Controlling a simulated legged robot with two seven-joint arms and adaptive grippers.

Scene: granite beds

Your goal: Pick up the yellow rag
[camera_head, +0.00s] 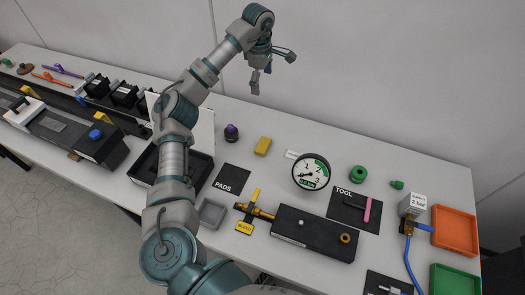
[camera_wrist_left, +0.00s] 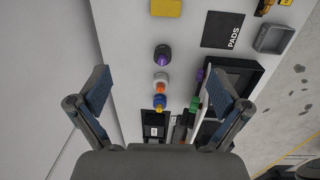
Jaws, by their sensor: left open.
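The yellow rag (camera_head: 263,146) lies on the pale bench top, near its back edge, as a small folded-looking block. In the left wrist view the yellow rag (camera_wrist_left: 166,7) shows at the top edge, partly cut off. My left gripper (camera_head: 272,73) is raised above the back of the bench, above and behind the rag in the picture. In the left wrist view my left gripper (camera_wrist_left: 158,75) has its two fingers spread wide with nothing between them. My right gripper does not show.
A dark purple-topped knob (camera_head: 231,132) stands left of the rag. A pressure gauge (camera_head: 310,171) stands to its right. A black PADS mat (camera_head: 232,179) and a grey tray (camera_head: 212,212) lie in front. A pale wall rises behind the bench.

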